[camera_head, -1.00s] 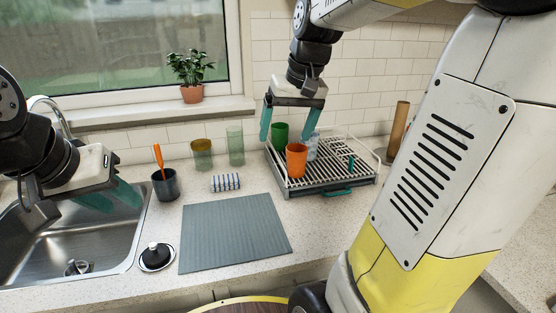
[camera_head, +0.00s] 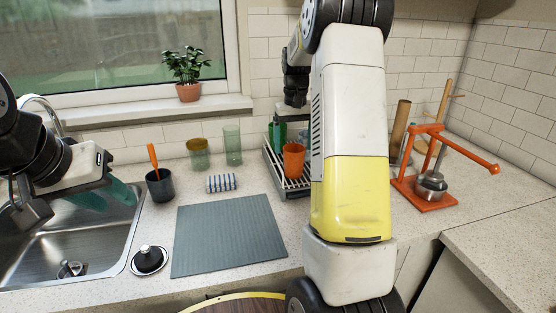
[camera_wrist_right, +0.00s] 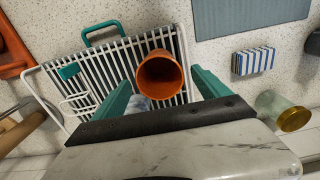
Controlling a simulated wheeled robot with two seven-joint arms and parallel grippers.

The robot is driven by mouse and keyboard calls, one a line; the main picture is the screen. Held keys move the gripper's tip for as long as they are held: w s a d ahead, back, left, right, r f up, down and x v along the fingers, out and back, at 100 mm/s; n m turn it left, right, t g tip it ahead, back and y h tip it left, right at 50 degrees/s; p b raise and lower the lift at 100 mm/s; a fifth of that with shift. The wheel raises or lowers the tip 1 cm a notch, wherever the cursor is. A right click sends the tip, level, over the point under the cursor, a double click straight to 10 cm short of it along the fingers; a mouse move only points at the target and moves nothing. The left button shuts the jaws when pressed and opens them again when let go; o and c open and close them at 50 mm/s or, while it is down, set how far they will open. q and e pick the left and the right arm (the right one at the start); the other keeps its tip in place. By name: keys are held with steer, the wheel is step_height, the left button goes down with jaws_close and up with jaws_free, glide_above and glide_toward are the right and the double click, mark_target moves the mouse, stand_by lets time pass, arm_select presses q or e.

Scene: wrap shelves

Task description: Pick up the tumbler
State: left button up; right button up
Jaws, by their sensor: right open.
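An orange tumbler (camera_head: 294,160) stands in the dish rack (camera_head: 271,166) at the back of the counter. In the right wrist view the orange tumbler (camera_wrist_right: 160,78) shows its open rim. My right gripper (camera_wrist_right: 162,77) is open, its teal fingers on either side of the tumbler's outline; I cannot tell contact. A bluish clear tumbler (camera_wrist_right: 141,105) is partly hidden between the fingers. In the head view my arm covers much of the rack and right gripper. My left gripper (camera_head: 112,195) is open and empty over the sink.
An orange press (camera_head: 432,180) stands right of the rack. A potted plant (camera_head: 188,75) is on the sill.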

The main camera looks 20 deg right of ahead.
mark_target(294, 151)
steer(key=shift+f, duration=1.55)
steer(key=c, duration=1.4)
